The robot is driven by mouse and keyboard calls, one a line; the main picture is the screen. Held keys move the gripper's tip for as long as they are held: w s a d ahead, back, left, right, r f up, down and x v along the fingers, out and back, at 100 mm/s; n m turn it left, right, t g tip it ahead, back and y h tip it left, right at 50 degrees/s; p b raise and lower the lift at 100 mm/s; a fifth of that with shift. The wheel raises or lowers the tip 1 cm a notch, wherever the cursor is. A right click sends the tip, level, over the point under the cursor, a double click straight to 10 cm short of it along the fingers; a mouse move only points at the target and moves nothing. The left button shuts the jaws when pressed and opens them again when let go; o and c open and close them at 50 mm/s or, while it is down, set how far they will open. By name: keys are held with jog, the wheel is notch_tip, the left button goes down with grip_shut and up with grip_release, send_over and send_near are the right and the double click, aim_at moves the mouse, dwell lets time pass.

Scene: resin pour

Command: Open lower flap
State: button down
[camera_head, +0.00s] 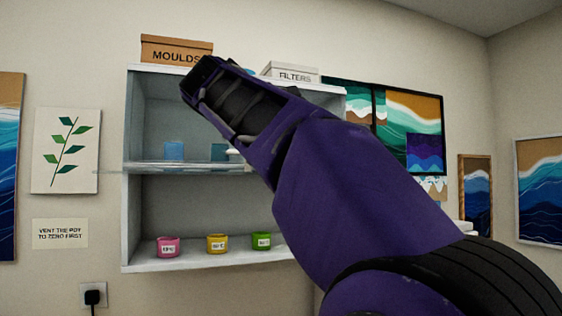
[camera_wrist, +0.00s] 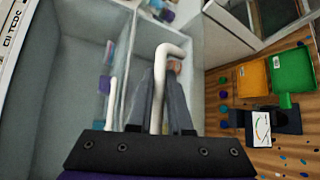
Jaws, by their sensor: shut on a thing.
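A white wall cabinet (camera_head: 130,215) has an upper and a lower compartment. A thin clear panel (camera_head: 112,171) stands out nearly level at mid-height, seen almost edge-on; I cannot tell its hinge side. The lower compartment's front looks clear in the head view. In the wrist view my gripper (camera_wrist: 162,108) has its grey fingers closed around a white bar handle (camera_wrist: 172,50). A second white bar (camera_wrist: 112,98) lies to its left, apart from the fingers. In the head view my purple arm hides the fingers and part of the cabinet.
Pink (camera_head: 168,247), yellow (camera_head: 217,243) and green (camera_head: 261,241) cups stand on the lower shelf. A blue cup (camera_head: 173,150) stands above. The MOULDS box (camera_head: 175,50) and FILTERS box (camera_head: 291,71) sit on top. Orange (camera_wrist: 252,79) and green (camera_wrist: 291,69) trays lie on a worktop.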

jog(key=shift+r, duration=0.4)
jog(key=c, duration=0.8)
grip_release()
jog(key=shift+w+f, duration=0.1)
jog(key=shift+w, duration=0.05)
jog(key=shift+c, duration=0.2)
jog(key=v, duration=1.7)
jog(key=shift+a+r, duration=0.2)
jog(key=shift+r, duration=0.1)
